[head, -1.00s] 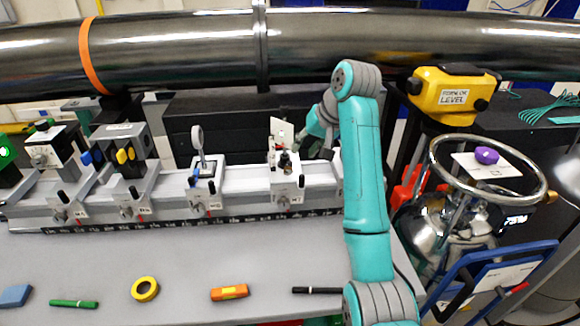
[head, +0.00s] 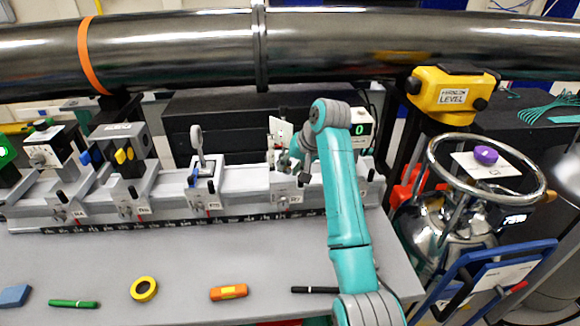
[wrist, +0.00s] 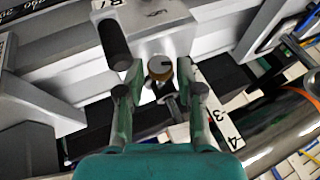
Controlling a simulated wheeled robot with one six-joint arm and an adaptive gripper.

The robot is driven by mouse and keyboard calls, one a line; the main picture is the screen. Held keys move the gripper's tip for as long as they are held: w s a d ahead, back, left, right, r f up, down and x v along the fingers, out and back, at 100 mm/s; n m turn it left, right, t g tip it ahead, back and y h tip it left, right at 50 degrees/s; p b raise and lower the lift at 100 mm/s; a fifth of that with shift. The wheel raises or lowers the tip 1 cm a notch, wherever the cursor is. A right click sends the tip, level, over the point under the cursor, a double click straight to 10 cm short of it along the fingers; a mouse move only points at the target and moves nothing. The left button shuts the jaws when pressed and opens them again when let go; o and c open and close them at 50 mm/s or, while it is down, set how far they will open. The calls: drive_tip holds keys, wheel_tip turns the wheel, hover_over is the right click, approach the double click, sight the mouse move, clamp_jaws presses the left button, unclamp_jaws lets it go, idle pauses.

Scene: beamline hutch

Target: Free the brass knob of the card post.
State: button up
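The card post's white card (head: 281,131) stands above a rail carrier (head: 287,191) on the bench rail in the head view. In the wrist view, the brass knob (wrist: 160,68) shows its round grey slotted face with a brass rim. A numbered white card (wrist: 217,108) lies to its right, partly behind a finger. My gripper (wrist: 160,74) is open, with one fingertip on each side of the knob and a visible gap on both sides. In the head view my gripper (head: 296,161) is at the card post, and the knob is hidden there.
A black handle (wrist: 114,44) sticks up close to the left finger. A display box (head: 361,124) stands right of my arm. Tape (head: 144,289) and pens lie on the bench front.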

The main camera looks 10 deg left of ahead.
clamp_jaws()
drive_tip(key=shift+s+a+t+h, duration=0.1)
drive_tip(key=shift+a+t+h, duration=0.2)
drive_tip(key=shift+h, duration=0.7)
drive_tip(key=shift+n+t+h, duration=0.3)
drive_tip(key=shift+n+h, duration=0.1)
drive_tip(key=shift+h, duration=0.6)
unclamp_jaws()
